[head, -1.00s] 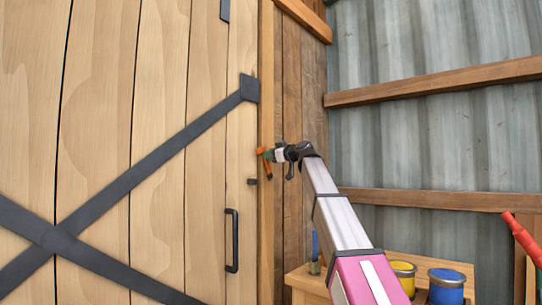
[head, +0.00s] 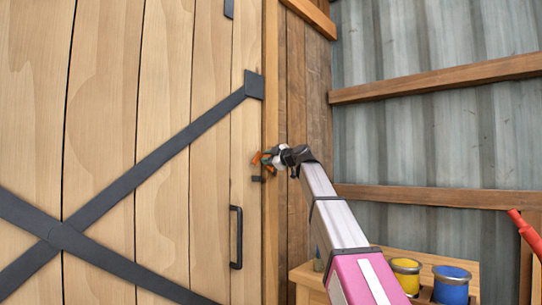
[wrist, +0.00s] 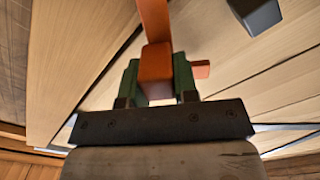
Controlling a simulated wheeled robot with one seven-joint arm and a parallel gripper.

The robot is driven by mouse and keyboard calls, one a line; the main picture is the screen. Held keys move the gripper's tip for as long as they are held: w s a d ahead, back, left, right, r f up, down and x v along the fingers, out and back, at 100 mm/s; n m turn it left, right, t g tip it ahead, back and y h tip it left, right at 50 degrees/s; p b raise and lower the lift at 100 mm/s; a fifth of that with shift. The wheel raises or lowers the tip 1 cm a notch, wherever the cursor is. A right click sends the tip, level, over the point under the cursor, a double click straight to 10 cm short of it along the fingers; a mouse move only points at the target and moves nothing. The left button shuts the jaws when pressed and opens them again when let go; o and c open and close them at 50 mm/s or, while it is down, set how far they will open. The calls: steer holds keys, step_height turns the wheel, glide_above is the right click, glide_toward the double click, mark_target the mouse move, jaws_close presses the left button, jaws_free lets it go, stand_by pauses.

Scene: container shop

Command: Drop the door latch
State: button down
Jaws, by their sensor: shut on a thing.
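The door latch is an orange bar (head: 260,158) at the right edge of the plank door (head: 150,90), just above a small dark catch (head: 257,179). In the wrist view the orange bar (wrist: 155,66) stands between the green fingers, with a short orange stub to its right. My gripper (head: 271,157) is shut on the orange latch. In the wrist view a dark block, likely the catch (wrist: 256,12), shows at the upper right, apart from the bar. The latch's pivot is not clear to see.
A black door handle (head: 237,237) sits below the catch. A wooden bench (head: 300,275) with a yellow can (head: 405,277) and a blue can (head: 450,284) stands at the lower right, below my arm. A red tool (head: 525,233) is at the right edge.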

steer(key=shift+s+a+f+n, duration=0.2)
steer(key=shift+s+f+n, duration=0.1)
steer(key=shift+f+n, duration=0.55)
steer(key=shift+s+a+f+n, duration=0.3)
steer(key=shift+f+n, duration=0.35)
steer(key=shift+n, duration=0.45)
steer(key=shift+s+a+f+n, duration=0.15)
steer(key=shift+s+f+n, duration=0.15)
steer(key=shift+f+n, duration=0.55)
steer(key=c, duration=0.9)
jaws_free()
steer(key=shift+r, duration=0.1)
